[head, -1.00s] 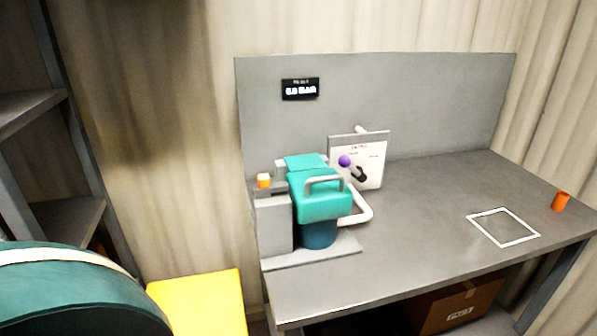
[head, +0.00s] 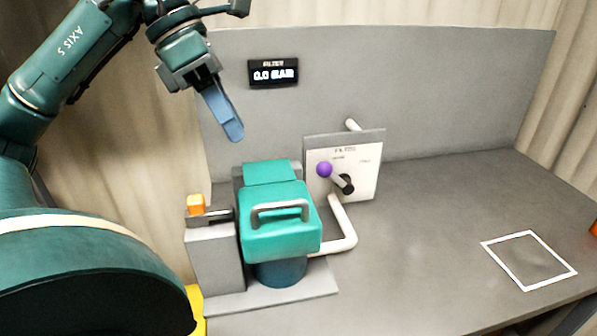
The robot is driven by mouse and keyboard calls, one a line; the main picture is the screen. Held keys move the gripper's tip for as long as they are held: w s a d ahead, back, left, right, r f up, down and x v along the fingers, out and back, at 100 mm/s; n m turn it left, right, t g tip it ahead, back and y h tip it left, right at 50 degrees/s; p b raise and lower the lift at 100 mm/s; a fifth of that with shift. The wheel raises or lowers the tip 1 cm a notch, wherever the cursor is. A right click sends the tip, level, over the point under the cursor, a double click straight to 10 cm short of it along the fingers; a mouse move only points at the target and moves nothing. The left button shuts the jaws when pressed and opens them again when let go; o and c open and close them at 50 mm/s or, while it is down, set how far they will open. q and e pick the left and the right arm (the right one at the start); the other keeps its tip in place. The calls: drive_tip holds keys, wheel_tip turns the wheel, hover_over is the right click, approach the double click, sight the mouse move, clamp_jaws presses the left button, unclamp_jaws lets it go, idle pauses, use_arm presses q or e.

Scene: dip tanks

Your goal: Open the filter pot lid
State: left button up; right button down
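The filter pot (head: 279,272) stands on a grey base plate on the bench. Its teal lid (head: 282,243) sits level over the pot and looks closed. A grey bar handle (head: 280,208) is on the lid. Left of the lid, a grey block (head: 215,258) carries a dark bar with an orange knob (head: 196,204). My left gripper (head: 231,134) is above and slightly left of the lid, pointing down, touching nothing. Its blue fingers overlap from this angle, so I cannot tell whether they are apart. My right gripper is not in view.
Behind the pot stands a white valve panel (head: 363,182) with a purple-knobbed lever (head: 324,169). A pale pipe (head: 345,228) curves beside the pot. The display (head: 273,73) reads 0.0 BAR. A white square outline (head: 528,260) marks the right of the bench, which is mostly clear.

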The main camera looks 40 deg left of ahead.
use_arm(q)
drive_tip(key=shift+y, duration=0.4)
drive_tip(key=b+x, duration=0.1)
drive_tip(key=x, duration=0.3)
drive_tip(key=b+x, duration=0.1)
drive_tip(key=x, duration=0.3)
drive_tip(key=b+x, duration=0.1)
drive_tip(key=x, duration=0.3)
drive_tip(key=shift+s+a+f, duration=0.2)
drive_tip(key=shift+a, duration=0.05)
drive_tip(key=shift+c, duration=0.2)
clamp_jaws()
